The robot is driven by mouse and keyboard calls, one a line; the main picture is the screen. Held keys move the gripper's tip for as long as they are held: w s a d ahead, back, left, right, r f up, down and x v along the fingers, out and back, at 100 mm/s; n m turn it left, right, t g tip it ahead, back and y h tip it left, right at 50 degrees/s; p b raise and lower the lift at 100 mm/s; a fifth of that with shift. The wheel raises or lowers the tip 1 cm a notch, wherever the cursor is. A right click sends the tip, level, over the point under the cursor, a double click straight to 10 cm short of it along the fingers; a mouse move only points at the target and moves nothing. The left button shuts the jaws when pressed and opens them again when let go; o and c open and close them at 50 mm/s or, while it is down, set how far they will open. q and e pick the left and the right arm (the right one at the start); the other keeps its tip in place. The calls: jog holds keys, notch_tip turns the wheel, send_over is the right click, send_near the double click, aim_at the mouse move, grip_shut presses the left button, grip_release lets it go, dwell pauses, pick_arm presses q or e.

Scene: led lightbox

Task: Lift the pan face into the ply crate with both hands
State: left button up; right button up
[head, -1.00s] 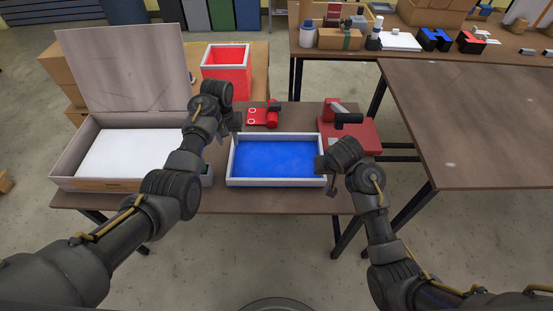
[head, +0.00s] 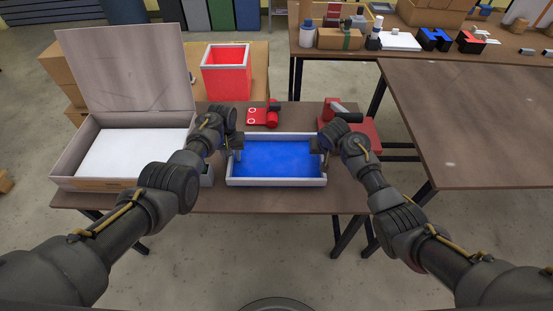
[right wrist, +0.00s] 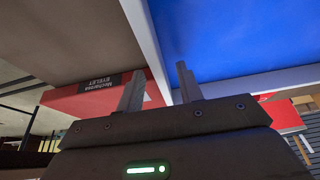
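The pan face (head: 277,160), a blue panel with a raised pale rim, lies flat on the table. My left gripper (head: 233,146) is at its left rim; its fingers look apart, one on each side of the rim, but are small in view. My right gripper (head: 320,147) is at the right rim. In the right wrist view, the right gripper's fingers (right wrist: 160,88) are apart, with the pale rim (right wrist: 158,55) running between them and the blue face (right wrist: 230,35) to the right. The ply crate (head: 68,172) stands open at the left with a white inside and its lid upright.
A red clamp-like part (head: 263,115) lies behind the pan face. A red case (head: 362,132) sits close to the right, behind my right gripper. A tall red bin (head: 227,80) stands further back. A small dark device sits between crate and pan face.

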pick_arm(q)
jog(key=shift+c, duration=0.3)
pick_arm(e)
jog(key=shift+c, duration=0.3)
pick_arm(q)
grip_shut()
pick_arm(e)
grip_shut()
dwell(0.5)
pick_arm(q)
jog(key=shift+w+r, duration=0.1)
jog(key=shift+r, duration=0.05)
pick_arm(e)
jog(key=shift+w+r, duration=0.1)
jog(key=shift+r, duration=0.1)
